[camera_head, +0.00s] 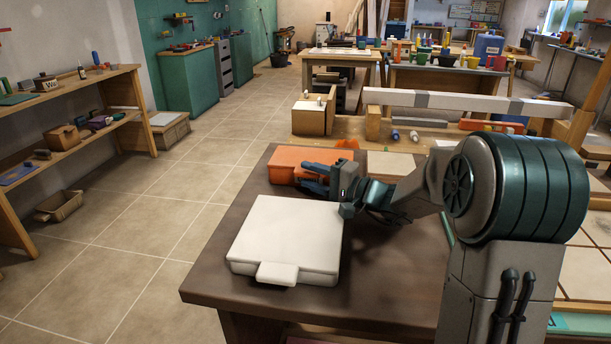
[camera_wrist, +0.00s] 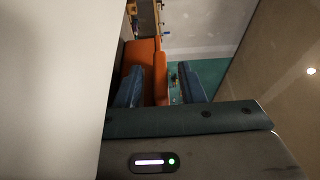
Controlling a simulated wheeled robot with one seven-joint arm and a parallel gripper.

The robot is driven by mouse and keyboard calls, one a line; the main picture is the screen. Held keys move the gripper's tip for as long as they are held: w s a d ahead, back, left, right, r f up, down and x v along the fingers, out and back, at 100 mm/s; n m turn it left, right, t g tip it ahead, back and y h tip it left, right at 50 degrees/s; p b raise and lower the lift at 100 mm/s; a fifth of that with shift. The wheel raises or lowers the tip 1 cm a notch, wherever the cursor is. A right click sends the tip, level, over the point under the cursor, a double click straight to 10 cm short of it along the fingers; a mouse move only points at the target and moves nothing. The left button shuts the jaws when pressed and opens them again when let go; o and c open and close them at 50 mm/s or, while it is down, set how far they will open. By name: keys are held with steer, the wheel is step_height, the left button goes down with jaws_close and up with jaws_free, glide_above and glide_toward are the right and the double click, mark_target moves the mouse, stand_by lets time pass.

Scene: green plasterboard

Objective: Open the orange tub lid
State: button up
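The orange tub (camera_head: 290,158) sits on the dark brown table behind the white tub, and its lid looks closed. My gripper (camera_head: 306,180) is at the near right side of the orange tub, low over the table. In the wrist view the gripper (camera_wrist: 160,88) has its two blue fingers apart, with nothing visibly clamped. The orange tub also shows in the wrist view (camera_wrist: 143,55), ahead of the fingers, with a brighter orange strip (camera_wrist: 161,75) in the gap. I cannot tell whether the fingers touch it. My gripper hides part of the tub's near side.
A white lidded tub (camera_head: 284,235) with a front tab stands close in front of my gripper; it fills the left of the wrist view (camera_wrist: 50,90). Bare tabletop (camera_head: 385,280) lies to its right.

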steer(key=shift+x, duration=0.9)
steer(key=shift+c, duration=0.2)
jaws_close()
steer(key=shift+r, duration=0.1)
steer(key=shift+r, duration=0.1)
